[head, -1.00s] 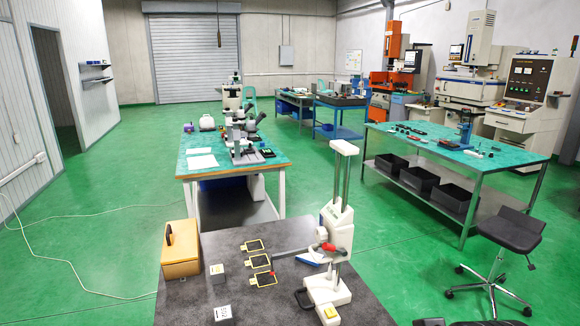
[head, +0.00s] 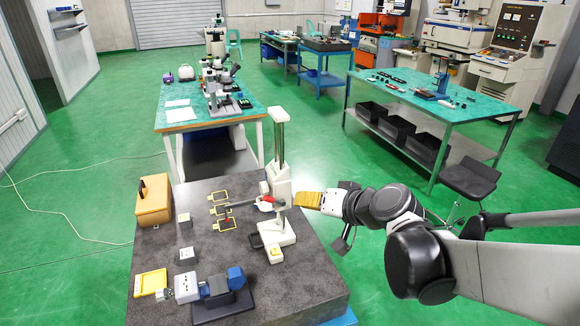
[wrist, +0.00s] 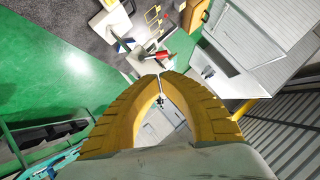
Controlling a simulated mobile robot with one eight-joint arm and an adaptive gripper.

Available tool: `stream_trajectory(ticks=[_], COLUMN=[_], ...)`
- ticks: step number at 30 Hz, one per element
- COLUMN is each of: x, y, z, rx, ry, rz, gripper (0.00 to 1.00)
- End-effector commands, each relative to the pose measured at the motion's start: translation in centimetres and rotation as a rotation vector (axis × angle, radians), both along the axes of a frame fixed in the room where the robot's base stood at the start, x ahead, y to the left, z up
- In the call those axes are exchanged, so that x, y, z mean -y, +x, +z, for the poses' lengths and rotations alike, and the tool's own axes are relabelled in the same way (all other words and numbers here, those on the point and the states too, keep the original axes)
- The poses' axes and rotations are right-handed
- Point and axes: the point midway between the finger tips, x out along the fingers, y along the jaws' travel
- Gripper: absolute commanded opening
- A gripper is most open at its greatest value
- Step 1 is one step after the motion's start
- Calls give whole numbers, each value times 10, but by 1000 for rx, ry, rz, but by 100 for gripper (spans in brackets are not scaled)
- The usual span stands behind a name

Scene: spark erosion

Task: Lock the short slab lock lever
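A white column instrument (head: 279,192) with two upright rods stands on the dark slab (head: 300,285). A small red lever (head: 267,199) sits on the instrument's carriage; I take it for the lock lever, but its lock state is too small to tell. It also shows in the wrist view as a red piece (wrist: 160,57) just beyond my fingertips. My gripper (head: 297,199) has yellow ribbed fingers and comes in from the right, close to the column. In the wrist view its fingertips (wrist: 160,77) meet with nothing visible between them. I cannot tell whether they touch the lever.
A wooden box (head: 154,200), yellow frames (head: 221,209) and small pale blocks (head: 186,254) lie on the slab's left. A blue and grey device (head: 222,286) and a yellow tray (head: 150,283) are at the front. Green-topped benches (head: 440,100) stand behind. The slab's front right is clear.

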Motion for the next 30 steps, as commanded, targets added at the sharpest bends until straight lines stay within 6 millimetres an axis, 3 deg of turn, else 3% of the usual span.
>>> stream_trajectory(ticks=[15, 21, 30], x=[-53, -61, -62], y=[73, 84, 86], z=[-51, -57, -57], rx=[-1, -1, -1], ry=[-2, -2, -2], rz=[1, 0, -1], gripper=[0, 0, 0])
